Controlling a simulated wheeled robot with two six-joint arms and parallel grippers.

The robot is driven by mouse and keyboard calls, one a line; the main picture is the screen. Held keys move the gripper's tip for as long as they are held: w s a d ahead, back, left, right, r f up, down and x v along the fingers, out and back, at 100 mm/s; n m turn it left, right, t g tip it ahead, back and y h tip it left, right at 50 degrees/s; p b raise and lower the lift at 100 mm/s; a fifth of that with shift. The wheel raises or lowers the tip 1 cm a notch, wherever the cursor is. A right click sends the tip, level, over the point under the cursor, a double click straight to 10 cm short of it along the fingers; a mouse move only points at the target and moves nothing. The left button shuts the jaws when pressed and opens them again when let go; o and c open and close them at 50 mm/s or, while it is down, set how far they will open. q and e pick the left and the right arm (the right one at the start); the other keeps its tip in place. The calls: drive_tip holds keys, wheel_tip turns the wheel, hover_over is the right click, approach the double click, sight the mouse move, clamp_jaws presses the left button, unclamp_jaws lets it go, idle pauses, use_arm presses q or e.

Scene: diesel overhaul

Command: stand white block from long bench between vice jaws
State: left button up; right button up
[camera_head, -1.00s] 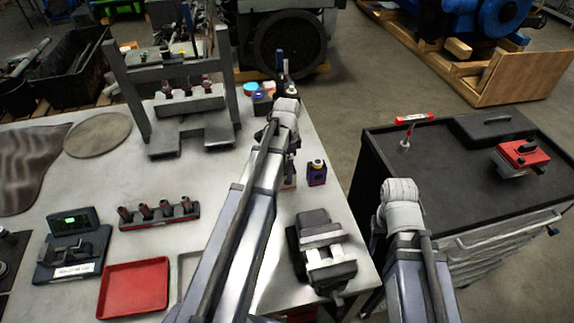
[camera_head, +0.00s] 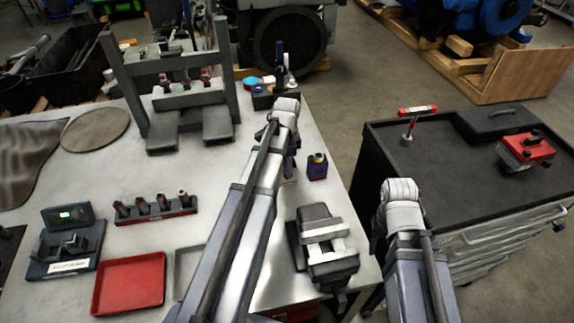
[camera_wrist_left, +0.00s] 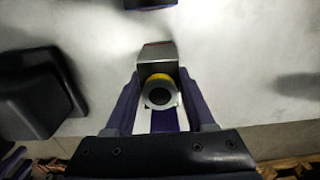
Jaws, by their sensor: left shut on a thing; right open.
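My left gripper (camera_head: 289,168) is over the right part of the long bench, partly hidden behind its own arm. In the head view only a reddish bit of that block shows below the gripper. I cannot tell whether the block touches the bench. The vice (camera_head: 325,245) stands at the bench's near right corner, its pale jaws with nothing visible between them. My right arm is at the lower right; its fingers are not visible.
A press frame (camera_head: 186,100), a rack (camera_head: 155,209) and a red tray (camera_head: 129,285) are on the bench (camera_head: 225,160). A dark cart (camera_head: 440,190) stands to the right.

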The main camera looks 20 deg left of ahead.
use_arm(q)
clamp_jaws()
use_arm(e)
drive_tip(key=shift+r, duration=0.1)
use_arm(q)
drive_tip(key=shift+r, duration=0.15)
use_arm(e)
drive_tip(key=shift+r, duration=0.1)
use_arm(q)
drive_tip(key=shift+r+p, duration=2.4)
drive_tip(key=shift+p, duration=0.15)
use_arm(e)
wheel_tip(320, 180, up, 5)
drive_tip(key=shift+f, duration=0.15)
